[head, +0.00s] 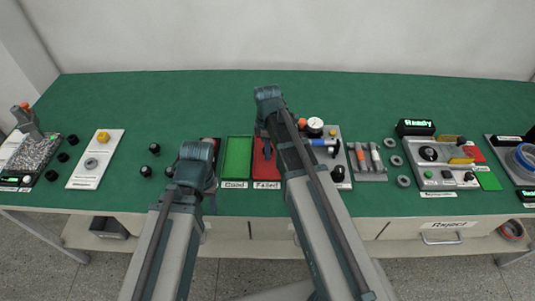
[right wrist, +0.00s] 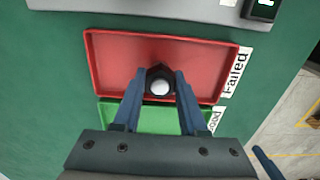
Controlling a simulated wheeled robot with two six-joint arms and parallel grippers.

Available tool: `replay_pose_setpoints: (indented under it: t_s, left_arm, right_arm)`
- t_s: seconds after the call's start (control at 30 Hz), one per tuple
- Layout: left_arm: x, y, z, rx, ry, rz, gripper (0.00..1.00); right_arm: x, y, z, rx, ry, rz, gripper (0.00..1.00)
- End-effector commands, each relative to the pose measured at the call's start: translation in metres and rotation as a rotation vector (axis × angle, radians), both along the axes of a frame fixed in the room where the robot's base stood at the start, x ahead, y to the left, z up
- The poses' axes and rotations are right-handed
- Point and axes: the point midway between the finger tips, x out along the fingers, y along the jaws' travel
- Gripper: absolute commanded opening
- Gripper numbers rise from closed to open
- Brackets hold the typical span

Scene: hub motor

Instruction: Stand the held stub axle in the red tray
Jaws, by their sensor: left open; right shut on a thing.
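The red tray (right wrist: 112,62) lies beneath my right gripper, labelled "Failed"; the head view shows part of it (head: 261,168) behind my right arm. My right gripper (right wrist: 160,88) is shut on the stub axle (right wrist: 160,87), a dark piece with a pale round end facing the wrist camera. The axle is over the red tray, near the edge shared with the green tray. I cannot tell whether its lower end touches the tray floor.
The green tray (head: 237,158), labelled "Good", adjoins the red tray on the left. A fixture with a gauge (head: 315,125) stands right of the trays. Several black parts (head: 154,148) lie to the left. The green table behind is clear.

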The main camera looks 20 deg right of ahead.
Motion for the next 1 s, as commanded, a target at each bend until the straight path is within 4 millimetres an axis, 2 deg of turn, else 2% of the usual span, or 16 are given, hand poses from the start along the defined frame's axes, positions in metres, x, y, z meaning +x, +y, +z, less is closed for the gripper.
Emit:
replay_pose_setpoints:
  t_s: [0.4, 0.43, 0.57, 1.0]
  left_arm:
    - [-0.0001, 0.0000, -0.0058, 0.000, 0.000, 0.000, 0.50]
    - [0.0000, 0.0000, -0.0041, 0.000, 0.000, 0.000, 0.50]
    - [0.0000, 0.0001, -0.0037, 0.000, 0.000, 0.000, 0.50]
    - [0.0000, 0.0000, 0.0004, 0.000, 0.000, 0.000, 0.50]
  right_arm:
    - [0.0000, 0.0002, -0.0058, 0.000, 0.000, 0.000, 0.00]
    - [0.0000, 0.0002, -0.0041, 0.000, 0.000, 0.000, 0.47]
    - [0.0000, 0.0002, -0.0038, 0.000, 0.000, 0.000, 0.70]
    - [0.0000, 0.0002, 0.0004, 0.000, 0.000, 0.000, 0.72]
